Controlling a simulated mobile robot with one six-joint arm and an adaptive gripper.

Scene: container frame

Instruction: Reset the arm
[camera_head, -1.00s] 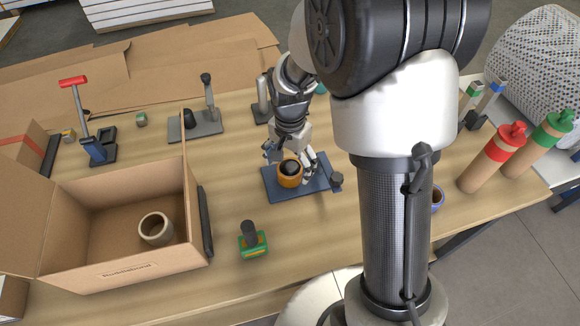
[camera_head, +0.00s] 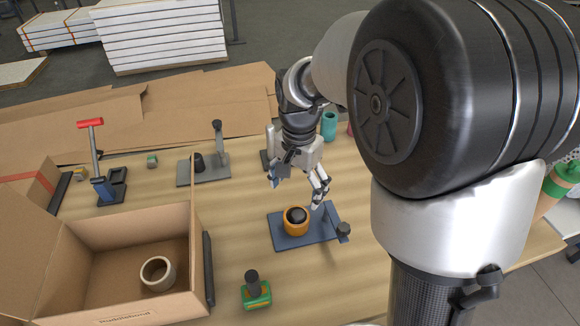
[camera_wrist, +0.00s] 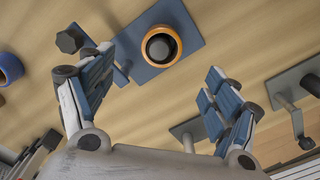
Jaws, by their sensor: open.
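My gripper (camera_head: 298,186) is open and empty in the head view, raised above the table. Below it an orange ring-shaped cup (camera_head: 296,221) with a dark centre sits on a blue plate fixture (camera_head: 278,236). In the wrist view my gripper's two blue-padded fingers (camera_wrist: 162,92) are spread apart. The orange cup (camera_wrist: 161,46) and the blue plate (camera_wrist: 190,24) lie beyond them, not touching the fingers.
An open cardboard box (camera_head: 128,311) with a beige cup (camera_head: 158,273) inside stands at the left. A green-based stamp-like tool (camera_head: 256,292) is at the front. A grey press (camera_head: 204,170) and a red-handled tool (camera_head: 97,165) stand behind. A teal cup (camera_head: 329,126) is at the back.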

